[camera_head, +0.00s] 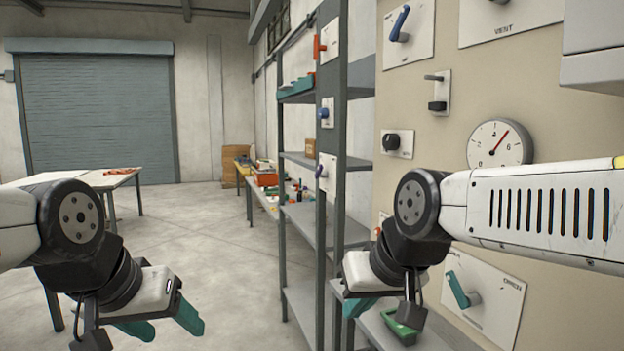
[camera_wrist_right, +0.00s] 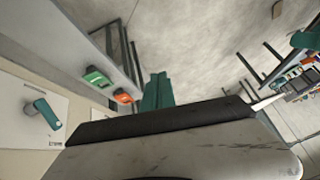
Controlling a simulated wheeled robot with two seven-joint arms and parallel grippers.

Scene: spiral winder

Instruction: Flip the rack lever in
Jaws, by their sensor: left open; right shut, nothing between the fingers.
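I cannot tell which one is the rack lever. My right gripper (camera_head: 357,306) is shut and empty, below and right of the purple lever and apart from all three; its teal fingers show together in the right wrist view (camera_wrist_right: 157,91). My left gripper (camera_head: 165,324) is open and empty over the floor, well left of the rack.
A beige panel (camera_head: 440,195) stands at the right with a gauge (camera_head: 499,144), knobs, a blue lever (camera_head: 400,24) and a teal lever (camera_head: 457,289). A table (camera_head: 118,179) stands at left; floor between is clear.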

